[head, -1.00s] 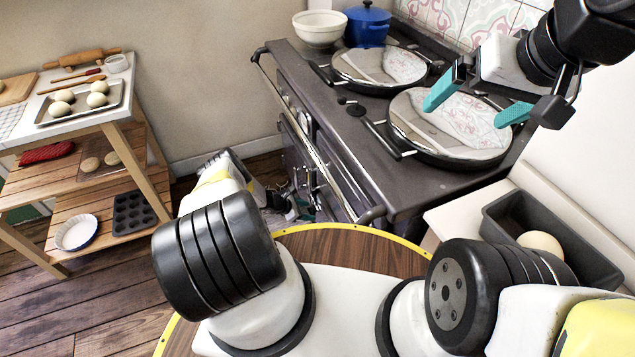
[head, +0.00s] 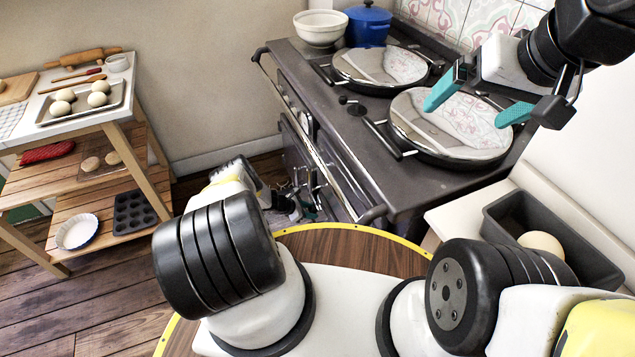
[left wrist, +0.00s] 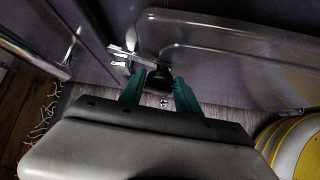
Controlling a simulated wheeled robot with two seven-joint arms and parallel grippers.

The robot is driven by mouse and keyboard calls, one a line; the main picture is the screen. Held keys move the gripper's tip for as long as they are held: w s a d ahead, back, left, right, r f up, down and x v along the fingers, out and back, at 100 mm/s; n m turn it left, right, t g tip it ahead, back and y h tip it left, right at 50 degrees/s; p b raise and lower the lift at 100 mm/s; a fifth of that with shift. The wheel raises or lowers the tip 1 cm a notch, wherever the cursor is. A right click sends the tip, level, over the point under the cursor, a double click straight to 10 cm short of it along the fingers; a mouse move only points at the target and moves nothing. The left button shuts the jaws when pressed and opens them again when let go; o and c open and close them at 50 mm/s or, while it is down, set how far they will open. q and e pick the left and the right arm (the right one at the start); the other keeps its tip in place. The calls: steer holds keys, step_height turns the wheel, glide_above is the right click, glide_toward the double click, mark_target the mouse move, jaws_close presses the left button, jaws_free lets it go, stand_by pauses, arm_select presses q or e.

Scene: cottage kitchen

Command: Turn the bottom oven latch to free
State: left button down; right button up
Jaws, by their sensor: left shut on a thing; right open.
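The bottom oven latch (left wrist: 160,76) shows in the left wrist view as a dark knob beside small bright metal parts at the edge of an oven door. My left gripper (left wrist: 160,88) has its teal fingers on either side of the dark knob and is shut on it. In the head view my left arm reaches down to the stove front, and the gripper is mostly hidden low there. The latch's exact angle is hard to tell. My right gripper (head: 480,102) is open and empty above the stove's near round lid.
The dark range stove (head: 318,75) has a front rail and two round lids. A white bowl (head: 320,30) and a blue pot (head: 367,25) stand at its back. A loaf tin (head: 505,222) sits on the right counter. A wooden trolley (head: 140,135) stands left, with open floor between.

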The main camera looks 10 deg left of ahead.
arm_select(q)
steer(key=shift+s+t, duration=0.1)
steer(key=shift+t, duration=0.2)
steer(key=shift+s+d+m+t+y, duration=0.1)
steer(key=shift+d+m+t+y, duration=0.05)
steer(key=shift+m+t+y, duration=0.65)
steer(key=shift+s+d+f+m+t+y, duration=0.1)
steer(key=shift+m+t+y, duration=0.4)
steer(key=shift+t, duration=0.5)
steer(key=shift+m+t, duration=0.3)
steer(key=shift+t, duration=0.1)
steer(key=c, duration=0.9)
jaws_free()
steer(key=shift+c, duration=0.2)
steer(key=v, duration=0.7)
steer(key=shift+s, duration=0.3)
